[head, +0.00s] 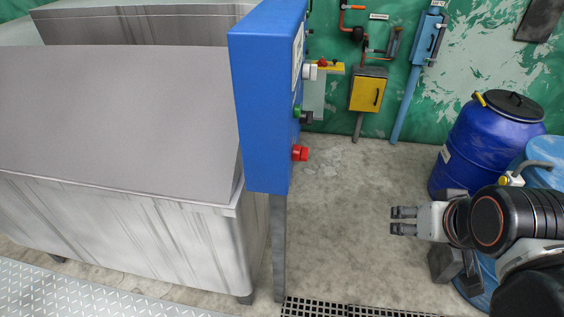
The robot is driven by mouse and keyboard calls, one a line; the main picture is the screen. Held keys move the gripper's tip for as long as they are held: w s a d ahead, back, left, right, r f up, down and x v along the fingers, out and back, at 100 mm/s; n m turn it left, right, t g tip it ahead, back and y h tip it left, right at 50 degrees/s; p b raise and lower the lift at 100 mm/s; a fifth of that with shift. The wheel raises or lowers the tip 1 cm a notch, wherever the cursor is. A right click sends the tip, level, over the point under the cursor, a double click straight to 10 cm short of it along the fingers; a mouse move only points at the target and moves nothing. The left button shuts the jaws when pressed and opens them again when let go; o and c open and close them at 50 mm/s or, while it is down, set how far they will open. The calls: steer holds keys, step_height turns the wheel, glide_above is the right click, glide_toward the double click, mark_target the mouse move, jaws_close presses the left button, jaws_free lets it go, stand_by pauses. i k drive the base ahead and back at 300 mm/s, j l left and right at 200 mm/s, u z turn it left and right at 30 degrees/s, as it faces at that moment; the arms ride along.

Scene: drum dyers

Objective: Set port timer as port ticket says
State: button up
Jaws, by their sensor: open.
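A tall blue control box (260,100) stands on a grey post in the middle of the head view, seen nearly edge-on. On its right-hand face are a white knob (310,72), a green button (297,112) with a dark knob beside it, and a red knob (300,153). A pale label shows as a thin sliver on that face and cannot be read. I cannot tell which part is the port timer, and no port ticket is readable. My gripper (403,221) is open and empty, right of the box and apart from it, pointing left.
A large grey metal vat (130,230) fills the left. A yellow box (368,92) and blue pipe (408,100) stand at the green back wall. Blue drums (480,140) stand at the right by my arm. Concrete floor between is clear; a dark drain grating (340,308) lies in front.

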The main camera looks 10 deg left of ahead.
mark_target(309, 72)
steer(key=i+l+u, duration=0.2)
steer(key=u, duration=0.25)
steer(key=i+l+u, duration=0.15)
steer(key=l+u, duration=0.15)
steer(key=u, duration=0.2)
steer(key=j+z, duration=0.3)
steer(key=j, duration=0.3)
